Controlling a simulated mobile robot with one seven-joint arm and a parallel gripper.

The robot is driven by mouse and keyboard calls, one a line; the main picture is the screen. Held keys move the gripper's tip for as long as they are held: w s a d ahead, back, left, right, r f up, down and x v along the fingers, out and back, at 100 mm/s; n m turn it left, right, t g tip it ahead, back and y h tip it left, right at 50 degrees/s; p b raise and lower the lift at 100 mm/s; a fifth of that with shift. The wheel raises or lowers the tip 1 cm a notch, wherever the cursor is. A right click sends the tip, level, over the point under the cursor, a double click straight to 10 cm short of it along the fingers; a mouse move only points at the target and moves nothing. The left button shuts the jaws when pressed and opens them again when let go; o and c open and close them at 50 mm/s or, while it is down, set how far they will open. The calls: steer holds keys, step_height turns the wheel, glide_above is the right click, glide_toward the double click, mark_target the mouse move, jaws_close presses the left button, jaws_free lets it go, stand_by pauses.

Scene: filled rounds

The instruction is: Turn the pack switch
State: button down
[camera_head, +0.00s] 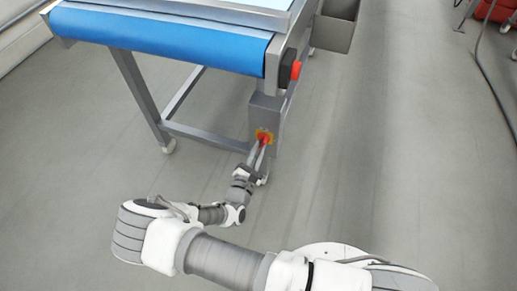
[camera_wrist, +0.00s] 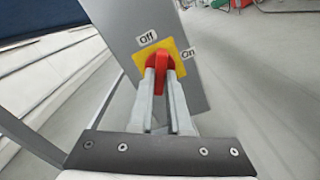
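The pack switch (camera_wrist: 159,61) is a red rotary handle on a yellow plate (camera_wrist: 139,58), set on a grey metal post. An "Off" label (camera_wrist: 147,38) is at the plate's upper left and an "On" label (camera_wrist: 188,53) at its right. The handle stands roughly upright in the wrist view, its top between the two labels. My gripper (camera_wrist: 161,76) has a finger on each side of the handle, close against it, with red showing between the fingertips. In the head view the switch (camera_head: 264,137) is just beyond my gripper (camera_head: 259,152).
A conveyor with a blue belt (camera_head: 160,40) stands above and left of the switch. A red button (camera_head: 296,70) sticks out from its end, above the post (camera_head: 265,108). A grey bin (camera_head: 335,25) hangs at the right. The floor (camera_head: 400,150) to the right is clear.

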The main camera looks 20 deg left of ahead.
steer(key=shift+r+p, duration=0.1)
steer(key=shift+p, duration=0.25)
steer(key=m+p, duration=0.2)
steer(key=shift+m, duration=0.4)
steer(key=shift+m+p, duration=1)
steer(key=shift+m, duration=0.4)
steer(key=c, duration=0.9)
jaws_free()
steer(key=shift+o, duration=0.2)
steer(key=shift+s, duration=0.1)
steer(key=s+a+p, duration=0.1)
steer(key=s+p, duration=0.1)
steer(key=s, duration=1.5)
steer(key=shift+a+p, duration=0.2)
steer(key=shift+p, duration=0.2)
